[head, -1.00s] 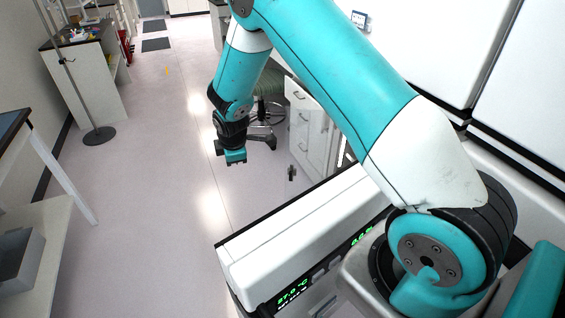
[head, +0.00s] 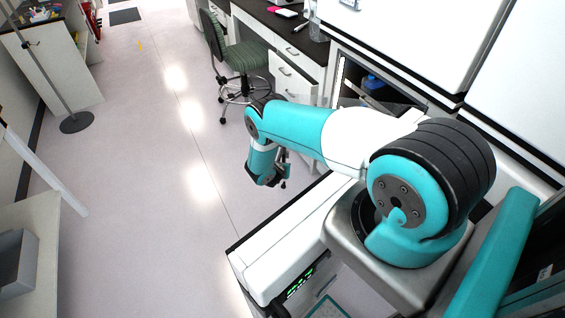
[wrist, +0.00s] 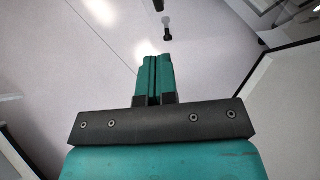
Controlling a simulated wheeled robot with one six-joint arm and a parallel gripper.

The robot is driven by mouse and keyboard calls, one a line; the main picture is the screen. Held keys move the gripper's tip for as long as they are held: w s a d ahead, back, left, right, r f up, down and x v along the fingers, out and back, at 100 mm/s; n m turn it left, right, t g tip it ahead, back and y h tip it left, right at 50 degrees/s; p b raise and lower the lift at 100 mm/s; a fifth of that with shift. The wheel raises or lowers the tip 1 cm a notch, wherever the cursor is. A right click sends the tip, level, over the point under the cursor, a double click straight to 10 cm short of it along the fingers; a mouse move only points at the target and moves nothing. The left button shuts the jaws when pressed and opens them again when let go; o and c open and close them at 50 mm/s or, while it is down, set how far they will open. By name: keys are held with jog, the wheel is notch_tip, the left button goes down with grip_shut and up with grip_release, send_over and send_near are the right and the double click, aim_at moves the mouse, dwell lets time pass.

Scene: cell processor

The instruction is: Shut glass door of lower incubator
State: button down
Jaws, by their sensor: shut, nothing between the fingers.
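The lower incubator (head: 333,75) is at the right in the head view, below a white upper unit. Its front looks open, with a blue-capped bottle (head: 372,82) inside. The glass door itself is hard to make out because it is clear. A small dark fitting, perhaps its handle, shows past my fingertips in the wrist view (wrist: 167,38). My gripper (wrist: 154,60) is shut and empty, its two teal fingers together. In the head view, my gripper (head: 267,181) hangs low in front of the incubator. Whether it touches the glass cannot be told.
A green swivel chair (head: 240,55) stands by a drawer bench (head: 285,72) beyond my arm. A pole stand (head: 76,122) and a white shelf (head: 30,225) are at the left. The pale floor between them is clear.

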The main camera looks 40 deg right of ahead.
aim_at(283, 158)
jog(key=w+d+f+b, duration=0.1)
jog(key=d, duration=0.1)
jog(key=w+d+f+b, duration=0.1)
jog(key=w+d+b, duration=0.1)
jog(key=w+d+f+b, duration=0.2)
jog(key=shift+d, duration=0.3)
jog(key=shift+w+r, duration=0.1)
jog(key=shift+w, duration=0.05)
